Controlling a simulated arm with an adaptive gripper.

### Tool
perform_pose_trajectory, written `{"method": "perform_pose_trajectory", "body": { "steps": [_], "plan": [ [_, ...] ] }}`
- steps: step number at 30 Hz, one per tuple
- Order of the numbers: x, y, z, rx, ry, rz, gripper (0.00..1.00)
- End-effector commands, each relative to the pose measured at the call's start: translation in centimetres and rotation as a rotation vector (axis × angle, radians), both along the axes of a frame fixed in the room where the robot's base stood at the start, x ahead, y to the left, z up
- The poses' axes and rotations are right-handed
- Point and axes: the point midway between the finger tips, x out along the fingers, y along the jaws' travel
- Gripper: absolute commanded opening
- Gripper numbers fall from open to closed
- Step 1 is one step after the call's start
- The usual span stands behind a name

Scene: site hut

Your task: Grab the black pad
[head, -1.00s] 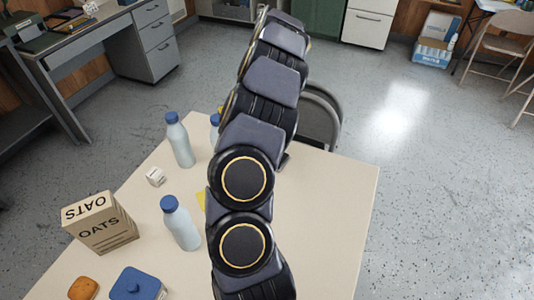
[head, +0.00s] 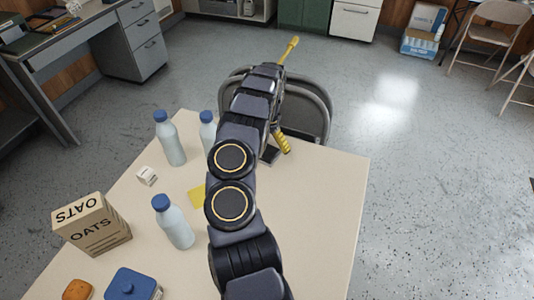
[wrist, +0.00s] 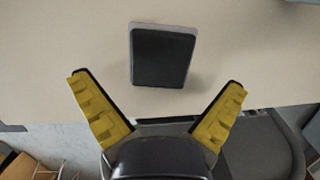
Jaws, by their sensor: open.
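The black pad (wrist: 160,57) lies flat on the pale table, near its edge, in the wrist view. It is a dark, rounded rectangle with a lighter grey rim. In the head view a dark piece of it (head: 270,155) shows beside my arm near the far table edge; the rest is hidden by the arm. My gripper (wrist: 158,82) is open and empty, its two yellow fingers spread wide to the left and right of the pad, with their tips short of its middle. The gripper also shows in the head view (head: 287,95), over the far table edge.
Two bottles (head: 170,138) (head: 207,133) and a third bottle (head: 174,222) stand left of my arm. A small white block (head: 147,176), yellow note (head: 196,196), OATS box (head: 92,225) and blue-lidded container (head: 134,284) are also there. A chair (head: 318,112) stands beyond the table. The table's right side is clear.

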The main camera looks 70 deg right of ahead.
Motion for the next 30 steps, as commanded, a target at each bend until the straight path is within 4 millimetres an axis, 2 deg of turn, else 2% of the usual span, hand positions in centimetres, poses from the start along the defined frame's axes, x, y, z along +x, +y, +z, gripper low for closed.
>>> {"method": "perform_pose_trajectory", "body": {
  "steps": [3,5,12,13,14,15,17,30],
  "plan": [
    [0.0,0.2,-2.1,0.003,0.003,0.002,1.0],
    [0.0,0.3,-2.8,0.002,0.002,0.0,1.0],
    [0.1,0.3,-3.0,0.0,-0.001,0.0,1.0],
    [0.1,0.3,-3.0,0.0,-0.001,0.0,0.91],
    [0.1,0.3,-3.0,0.0,-0.001,0.0,0.79],
    [0.1,0.3,-3.0,0.0,-0.001,0.0,0.62],
    [0.1,0.3,-3.0,0.0,0.0,0.001,0.36],
    [0.2,0.3,-2.6,-0.001,-0.001,0.001,0.35]
  ]
}}
